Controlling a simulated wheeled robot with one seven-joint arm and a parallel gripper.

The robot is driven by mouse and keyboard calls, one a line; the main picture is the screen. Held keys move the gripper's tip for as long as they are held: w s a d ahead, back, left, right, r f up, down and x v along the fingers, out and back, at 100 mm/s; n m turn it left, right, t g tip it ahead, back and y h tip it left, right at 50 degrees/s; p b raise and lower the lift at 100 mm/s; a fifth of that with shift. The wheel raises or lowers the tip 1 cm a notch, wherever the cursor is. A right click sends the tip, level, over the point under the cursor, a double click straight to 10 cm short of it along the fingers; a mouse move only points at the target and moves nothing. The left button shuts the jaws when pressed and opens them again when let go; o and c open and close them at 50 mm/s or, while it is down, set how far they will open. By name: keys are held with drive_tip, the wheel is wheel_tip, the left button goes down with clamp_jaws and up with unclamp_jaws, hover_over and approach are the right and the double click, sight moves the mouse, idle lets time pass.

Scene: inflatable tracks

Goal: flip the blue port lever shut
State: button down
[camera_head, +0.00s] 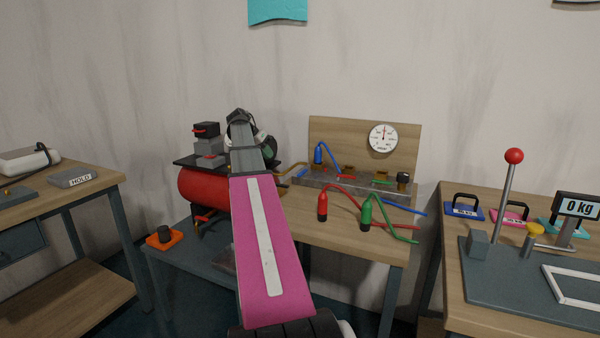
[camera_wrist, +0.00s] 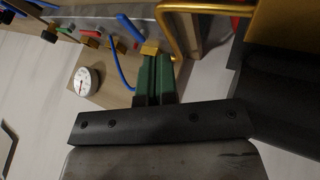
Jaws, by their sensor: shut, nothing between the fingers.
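The blue port lever (camera_wrist: 130,27) is a short blue bar in the wrist view. It slants up and left from a brass block (camera_wrist: 150,48) on the grey manifold (camera_wrist: 105,20). My gripper (camera_wrist: 155,62) is shut and empty, its green fingers close by the brass block; I cannot tell whether they touch.
A dial gauge (camera_head: 383,138) sits on the wooden backboard (camera_head: 340,131). A red tank (camera_head: 205,188) is at left. A brass pipe (camera_wrist: 172,18) curves close beside my fingers.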

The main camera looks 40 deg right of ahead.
sight(303, 174)
drive_tip(key=shift+s+d+r, duration=0.1)
drive_tip(key=shift+d+r, duration=0.05)
drive_tip(key=shift+d, duration=0.05)
drive_tip(key=x, duration=0.9)
drive_tip(key=s+d, duration=0.1)
drive_tip(key=s+f, duration=0.1)
drive_tip(key=shift+s+d, duration=0.35)
drive_tip(key=shift+s, duration=0.05)
drive_tip(key=shift+s+d+r, duration=0.1)
drive_tip(key=shift+s+d, duration=0.2)
drive_tip(key=shift+s, duration=0.15)
